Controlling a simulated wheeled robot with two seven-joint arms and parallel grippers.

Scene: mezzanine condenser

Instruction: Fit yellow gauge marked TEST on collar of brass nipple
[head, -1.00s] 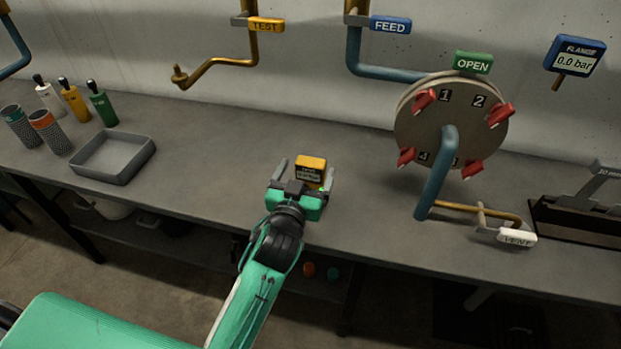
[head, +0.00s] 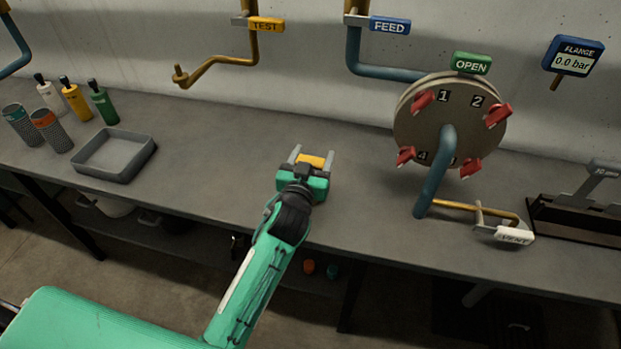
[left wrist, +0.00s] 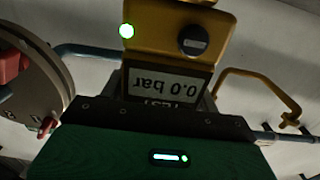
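The yellow gauge (head: 312,160) is between the fingers of my left gripper (head: 313,157), which appear closed against its sides. The left wrist view shows the gauge (left wrist: 180,20) close up and upside down, with TEST, 0.0 bar, a dark knob and a lit green lamp. Whether its underside touches the bench is hidden. The brass nipple (head: 180,78) is the upturned end of the brass pipe tagged TEST (head: 266,25), up and left of my gripper and apart from it. The brass pipe also shows at the right of the left wrist view (left wrist: 262,82). My right gripper is not in view.
A grey tray (head: 150,158), several bottles and two mesh cups stand on the bench's left. A round flange (head: 400,125) with red clamps and a blue pipe stands at right. A FEED pipe (head: 353,50) hangs behind. Bench between tray and gripper is clear.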

